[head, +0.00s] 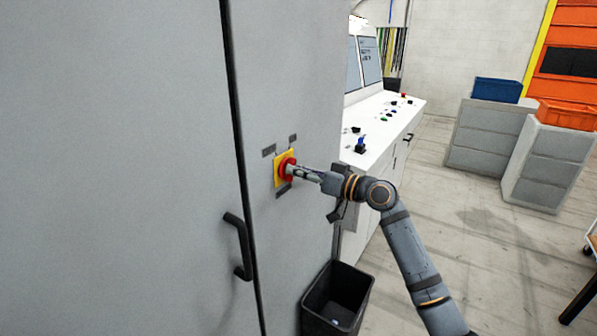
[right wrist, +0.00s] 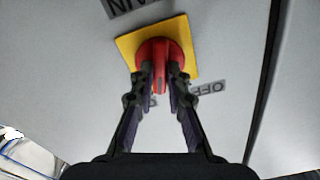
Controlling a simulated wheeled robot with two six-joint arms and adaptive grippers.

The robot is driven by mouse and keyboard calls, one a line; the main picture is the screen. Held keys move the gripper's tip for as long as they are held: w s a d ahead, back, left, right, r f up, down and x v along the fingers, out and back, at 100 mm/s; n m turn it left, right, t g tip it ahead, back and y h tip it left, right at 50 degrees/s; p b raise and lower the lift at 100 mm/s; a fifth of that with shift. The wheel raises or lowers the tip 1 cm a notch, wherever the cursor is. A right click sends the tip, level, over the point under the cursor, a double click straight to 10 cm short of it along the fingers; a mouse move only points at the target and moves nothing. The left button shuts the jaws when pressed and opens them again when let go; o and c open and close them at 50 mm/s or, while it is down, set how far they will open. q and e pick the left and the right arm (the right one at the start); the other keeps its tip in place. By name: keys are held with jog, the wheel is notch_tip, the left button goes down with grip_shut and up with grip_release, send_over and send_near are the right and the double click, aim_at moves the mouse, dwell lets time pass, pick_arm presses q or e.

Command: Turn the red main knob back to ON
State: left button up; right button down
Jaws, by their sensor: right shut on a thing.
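The red main knob (head: 287,167) sits on a yellow square plate (head: 279,176) on the grey cabinet door. My right gripper (head: 297,170) reaches it from the right and is shut on it. In the right wrist view the knob (right wrist: 160,58) stands between my two fingertips (right wrist: 161,78), on the yellow plate (right wrist: 190,38). A label (right wrist: 209,89) reading "OFF" shows right of the plate, and part of another label lies behind the fingers. The knob's grip bar is partly covered by the fingers. My left gripper is in neither view.
A black door handle (head: 238,246) sticks out left of the knob. A black bin (head: 337,299) stands below it. A white control desk (head: 385,125) with several buttons is behind my right arm. Grey cabinets with a blue bin (head: 497,90) and an orange bin (head: 567,115) stand at right.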

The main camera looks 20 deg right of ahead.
jog(key=shift+m, duration=1.1)
jog(key=c, duration=1.3)
grip_release()
jog(key=v, duration=0.7)
jog(key=shift+s+d, duration=0.15)
jog(key=shift+s, duration=0.05)
